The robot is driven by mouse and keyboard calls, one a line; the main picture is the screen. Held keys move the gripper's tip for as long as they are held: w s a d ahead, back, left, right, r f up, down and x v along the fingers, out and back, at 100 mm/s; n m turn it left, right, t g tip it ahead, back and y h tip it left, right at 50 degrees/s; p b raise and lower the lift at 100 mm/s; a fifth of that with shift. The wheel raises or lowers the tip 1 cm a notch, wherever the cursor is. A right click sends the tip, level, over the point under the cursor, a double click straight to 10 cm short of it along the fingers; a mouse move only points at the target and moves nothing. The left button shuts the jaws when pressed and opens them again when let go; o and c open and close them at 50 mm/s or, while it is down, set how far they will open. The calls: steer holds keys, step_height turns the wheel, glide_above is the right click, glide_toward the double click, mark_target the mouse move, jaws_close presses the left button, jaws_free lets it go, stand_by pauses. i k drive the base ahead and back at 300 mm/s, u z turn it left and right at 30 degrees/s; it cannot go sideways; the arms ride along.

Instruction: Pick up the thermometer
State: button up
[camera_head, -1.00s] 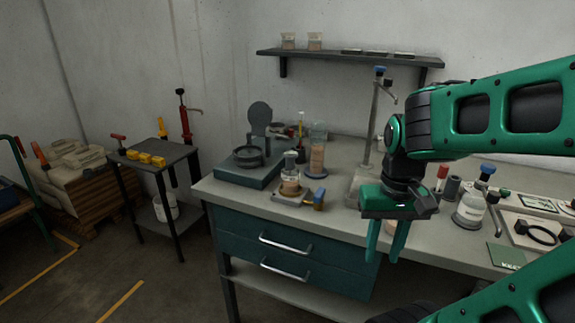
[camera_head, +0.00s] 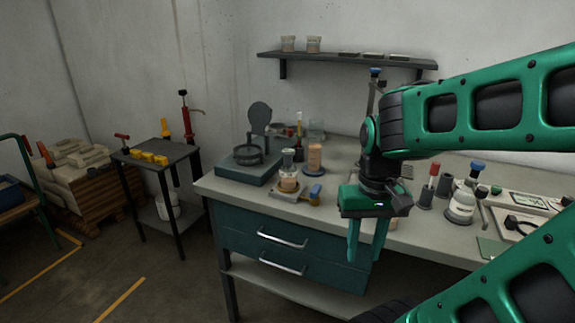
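I cannot clearly make out a thermometer. A red-topped upright item (camera_head: 431,180) stands right of my gripper, also not clear. My green gripper (camera_head: 366,255) points down in front of the bench's front edge, fingers apart, with nothing seen between them. A pale container behind it is mostly hidden by the gripper.
A blue-capped bottle (camera_head: 461,204) stands on the right of the bench. A small jar (camera_head: 288,183), a tan cylinder (camera_head: 315,158) and a scale-like device (camera_head: 240,168) stand on the left. A shelf (camera_head: 350,60) hangs above. My arm covers the right side.

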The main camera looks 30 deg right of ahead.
mark_target(288, 169)
steer(key=k, duration=0.95)
steer(key=z, duration=0.4)
steer(key=i, duration=0.85)
